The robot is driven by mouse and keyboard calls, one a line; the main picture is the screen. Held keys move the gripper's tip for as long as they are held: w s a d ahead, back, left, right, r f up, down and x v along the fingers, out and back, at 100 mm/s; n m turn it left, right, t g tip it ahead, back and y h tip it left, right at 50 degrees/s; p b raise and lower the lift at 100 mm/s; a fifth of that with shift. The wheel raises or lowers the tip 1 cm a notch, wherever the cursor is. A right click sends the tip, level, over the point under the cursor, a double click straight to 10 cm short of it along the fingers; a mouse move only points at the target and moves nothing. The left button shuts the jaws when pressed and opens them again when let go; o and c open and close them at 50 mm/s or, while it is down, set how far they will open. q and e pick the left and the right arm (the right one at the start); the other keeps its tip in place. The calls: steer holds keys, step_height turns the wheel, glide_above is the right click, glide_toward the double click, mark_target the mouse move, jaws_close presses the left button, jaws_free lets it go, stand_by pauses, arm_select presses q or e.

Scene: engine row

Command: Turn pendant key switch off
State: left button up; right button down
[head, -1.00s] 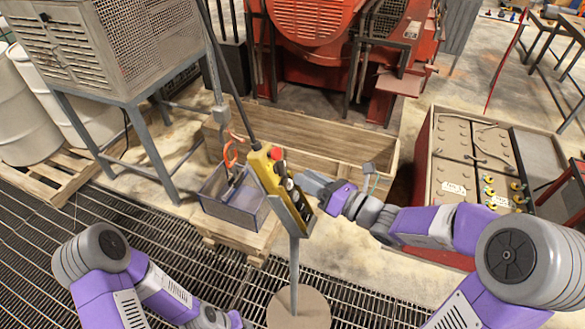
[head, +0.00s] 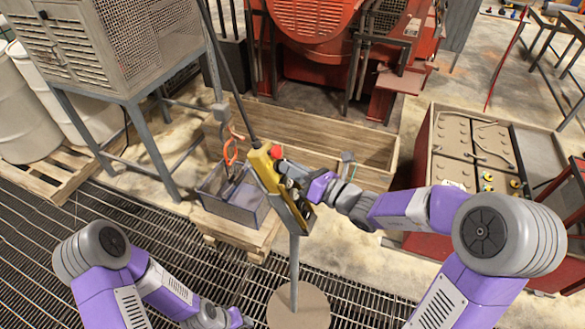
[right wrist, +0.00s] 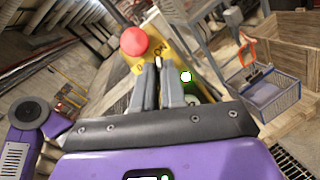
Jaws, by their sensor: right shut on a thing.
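The yellow pendant (head: 262,168) leans tilted in a grey holder on a post, with a red mushroom button (head: 276,152) near its top. My right gripper (head: 284,168) reaches it from the right, its fingers at the pendant's face just below the red button. In the right wrist view the red button (right wrist: 134,41) and the key switch (right wrist: 159,61), with "ON" marked beside it, show clearly. The fingers (right wrist: 158,80) are nearly together, shut on the key, which they mostly hide.
The round stand base (head: 298,306) is on the floor grating. A grey bin (head: 237,211) with an orange hook (head: 230,152) above it stands left of the pendant. A wooden crate (head: 335,140) lies behind, and a red battery cart (head: 425,150) stands to the right.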

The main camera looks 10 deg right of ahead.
steer(key=n+b, duration=0.1)
steer(key=n+y+b, duration=0.1)
steer(key=shift+w+d+f+n+g, duration=0.1)
steer(key=shift+f+n+g, duration=0.1)
steer(key=shift+n+g, duration=0.2)
steer(key=n+g+y+b, duration=0.1)
steer(key=n, duration=0.1)
steer(key=n+y+b, duration=0.1)
steer(key=n+b, duration=0.1)
steer(key=shift+w+n+g, duration=0.1)
steer(key=shift+n+g, duration=0.3)
steer(key=n+g+y+b, duration=0.1)
steer(key=n+g+b, duration=0.1)
steer(key=n, duration=0.2)
steer(key=shift+d+n, duration=0.15)
steer(key=shift+n, duration=0.25)
steer(key=shift+w+r+n+g+y+b, duration=0.15)
steer(key=shift+n+g+y+b, duration=0.3)
steer(key=shift+n+g, duration=1.05)
steer(key=shift+n, duration=0.6)
steer(key=c, duration=1.2)
jaws_free()
